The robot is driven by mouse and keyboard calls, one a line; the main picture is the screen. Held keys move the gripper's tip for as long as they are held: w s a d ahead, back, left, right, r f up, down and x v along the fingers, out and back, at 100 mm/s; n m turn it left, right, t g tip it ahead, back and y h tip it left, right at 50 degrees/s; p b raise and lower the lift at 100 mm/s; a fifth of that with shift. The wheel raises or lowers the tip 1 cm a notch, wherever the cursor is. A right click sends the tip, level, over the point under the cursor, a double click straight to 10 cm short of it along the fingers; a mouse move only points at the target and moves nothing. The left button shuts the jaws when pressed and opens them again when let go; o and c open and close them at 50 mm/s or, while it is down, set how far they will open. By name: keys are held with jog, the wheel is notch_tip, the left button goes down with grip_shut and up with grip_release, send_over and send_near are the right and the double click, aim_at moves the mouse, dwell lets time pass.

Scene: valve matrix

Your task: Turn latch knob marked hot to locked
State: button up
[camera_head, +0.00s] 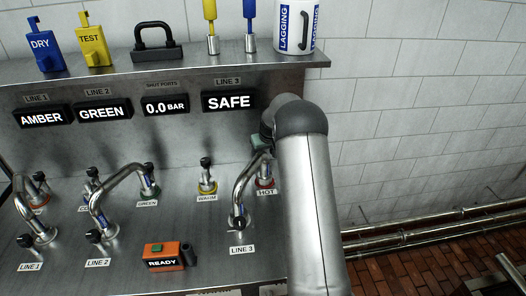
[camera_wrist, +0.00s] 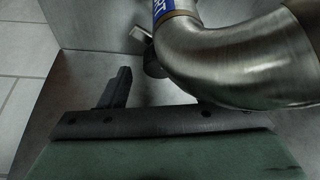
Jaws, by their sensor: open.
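The port marked HOT (camera_head: 265,183) has a red ring and stands at the right end of the bench row. A bent metal pipe (camera_head: 243,184) runs from the LINE 3 fitting (camera_head: 239,222) up to it. The latch knob at HOT is mostly hidden by my arm and gripper in the head view. My gripper (camera_head: 261,142) is over the top of that pipe. In the wrist view the gripper is open, with one dark finger (camera_wrist: 116,88) clear to see and the other not visible. The pipe elbow (camera_wrist: 235,60) fills the upper right, beside a dark knob-like part (camera_wrist: 153,66).
Ports marked WARM (camera_head: 206,185) and GREEN (camera_head: 148,190) stand to the left, with another bent pipe (camera_head: 115,190) joining LINE 2 to GREEN. An orange READY box (camera_head: 162,257) is at the front. A shelf (camera_head: 170,68) overhangs the displays; the SAFE display (camera_head: 229,102) is lit.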

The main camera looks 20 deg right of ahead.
jog(key=shift+w+f, duration=0.3)
jog(key=shift+f, duration=0.35)
jog(key=c, duration=1)
jog(key=shift+a+f+m+b, duration=0.15)
jog(key=shift+m+b, duration=0.35)
jog(key=shift+b, duration=0.15)
jog(key=shift+m+h, duration=0.3)
jog(key=o, duration=1)
